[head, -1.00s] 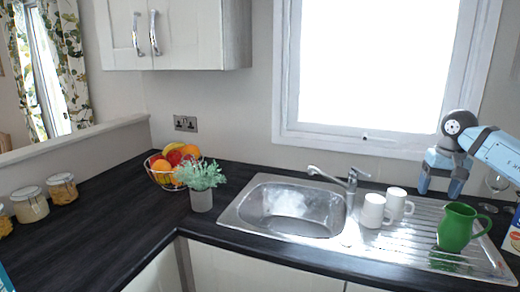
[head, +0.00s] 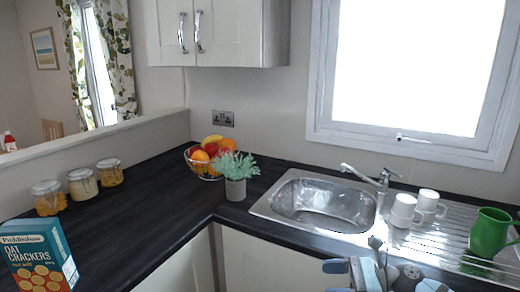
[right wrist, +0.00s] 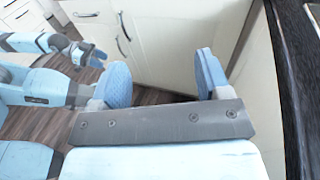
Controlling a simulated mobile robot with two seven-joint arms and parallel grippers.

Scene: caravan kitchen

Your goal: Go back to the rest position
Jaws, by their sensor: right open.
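My right gripper (right wrist: 162,80) is open and empty in the right wrist view, its two blue fingers apart in front of the white cabinet doors. In the head view the right gripper (head: 335,279) shows at the bottom edge, low in front of the counter, with my folded right arm beside it. At the left of the right wrist view my other arm shows, with the left gripper (right wrist: 90,55) at its end over the wooden floor. It is too small to tell whether its fingers are open or shut.
The dark counter (head: 130,215) holds a fruit bowl (head: 207,172), a potted plant (head: 236,190), several jars, and an oat crackers box (head: 40,258). Two white mugs (head: 405,210) and a green jug (head: 489,233) stand by the sink (head: 325,204). Cabinet doors (right wrist: 160,45) are close to the right gripper.

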